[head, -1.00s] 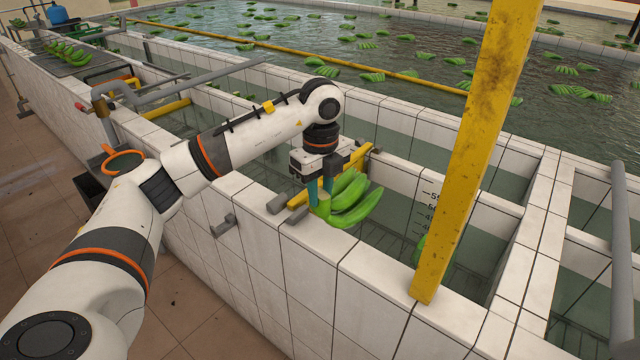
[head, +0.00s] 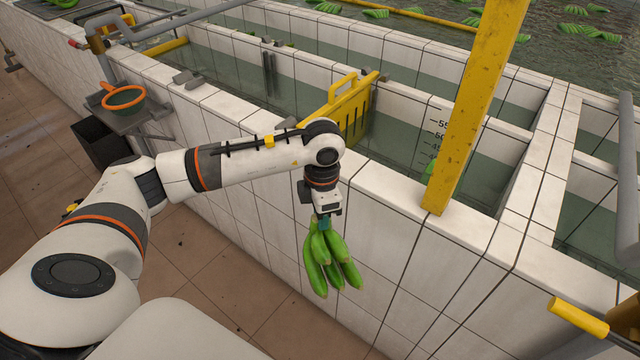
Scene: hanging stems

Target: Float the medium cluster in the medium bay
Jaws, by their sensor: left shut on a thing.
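My left gripper (head: 325,222) is shut on the crown of a green banana cluster (head: 330,260). The cluster hangs fingers down in front of the white tiled wall, on my side of it and outside the water. Behind the wall, a yellow slotted gate (head: 352,108) divides the water channel into bays. The bay right of the gate (head: 400,140) has depth marks on its far wall, and a bit of green shows near them. I cannot tell from markings which bay is the medium one. My right gripper is not in view.
A yellow post (head: 470,110) stands on the wall top, right of the cluster. An orange-rimmed bowl (head: 124,98) sits on a side shelf at left. A yellow-ended bar (head: 578,316) is at lower right. More green clusters (head: 375,13) float in the far pool.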

